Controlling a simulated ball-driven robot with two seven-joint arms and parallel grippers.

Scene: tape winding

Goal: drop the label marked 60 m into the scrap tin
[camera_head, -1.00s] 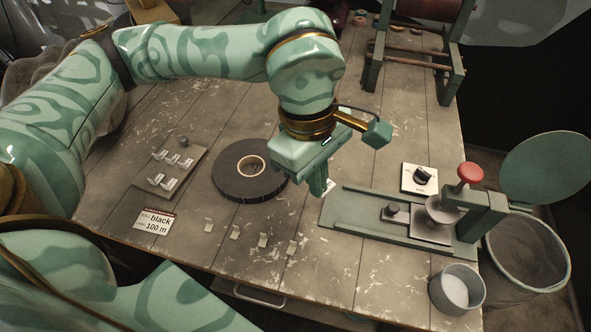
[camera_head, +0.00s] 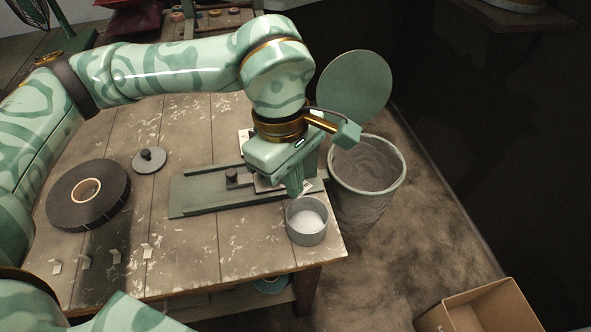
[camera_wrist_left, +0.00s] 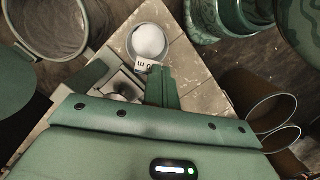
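The label (camera_wrist_left: 147,65) is a small white tag, and the end of its print, "0 m", shows in the left wrist view. In the head view a bit of it (camera_head: 307,188) shows beside the fingertips. My left gripper (camera_head: 296,188) is shut on the label. It also shows in the left wrist view (camera_wrist_left: 161,86), with the label at its tip. The scrap tin (camera_head: 306,235) is a small round grey tin with a pale inside, at the table's front right corner. In the left wrist view the tin (camera_wrist_left: 130,42) lies just beyond the label. My right gripper is not in view.
A large waste bin (camera_head: 368,205) stands on the floor right of the table. The green press base (camera_head: 205,193) lies behind and left of the tin. A black tape roll (camera_head: 65,205) and several small white tags (camera_head: 147,252) lie at left. A cardboard box (camera_head: 485,308) is at lower right.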

